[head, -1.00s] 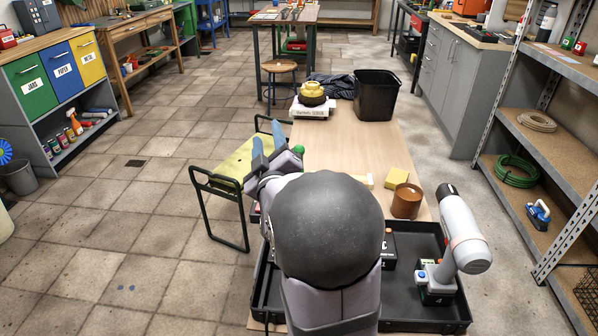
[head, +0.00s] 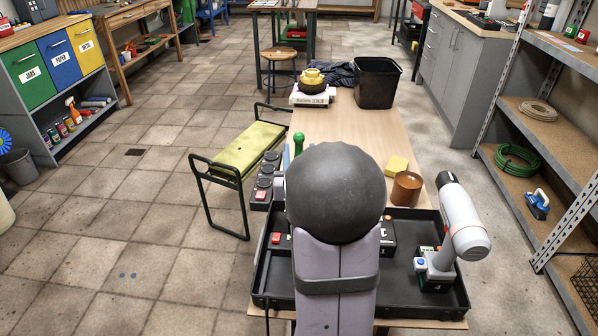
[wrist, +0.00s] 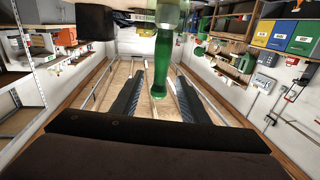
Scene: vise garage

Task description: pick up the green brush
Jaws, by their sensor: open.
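The green brush shows in the head view as an upright green handle tip (head: 299,139) above the wooden table, just past my arm; the rest of it is hidden. In the wrist view its green handle (wrist: 162,62) runs from the top edge down between the fingers. My gripper (wrist: 159,80) is open, with one dark finger on each side of the handle in that picture. I cannot tell whether either finger touches it. In the head view my round dark arm joint hides most of the gripper.
A black tray (head: 262,285) holds a grey drill (head: 460,222) at the right. A brown cylinder (head: 406,188) and a yellow block (head: 396,166) stand behind it. A black bin (head: 377,86) and a scale (head: 312,97) are at the table's far end. A yellow-green bench (head: 248,150) stands left.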

